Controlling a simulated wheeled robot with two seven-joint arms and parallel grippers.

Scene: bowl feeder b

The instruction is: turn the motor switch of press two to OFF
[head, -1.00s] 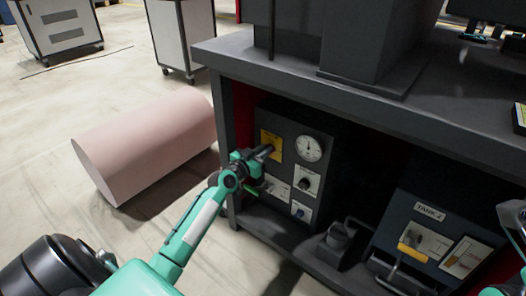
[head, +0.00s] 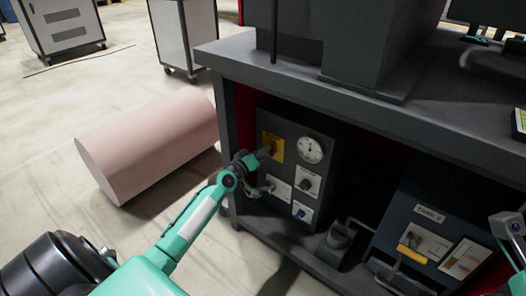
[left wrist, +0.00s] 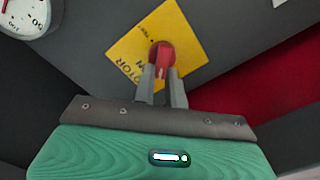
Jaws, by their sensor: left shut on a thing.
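The motor switch is a red knob (left wrist: 162,57) on a yellow plate (left wrist: 135,48) lettered MOTOR, in the left wrist view. In the head view the yellow plate (head: 277,144) is at the upper left of a dark control panel under the bench. My left gripper (left wrist: 163,80) is shut on the red knob, one grey finger on each side of it. In the head view this gripper (head: 266,151) reaches the plate from the left and partly covers the knob. The plate's position marks are too small or hidden to read.
The bench top (head: 430,110) overhangs the panel. A TANK 2 box (head: 424,232) stands at right. A pink cylinder (head: 150,146) lies on the floor.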

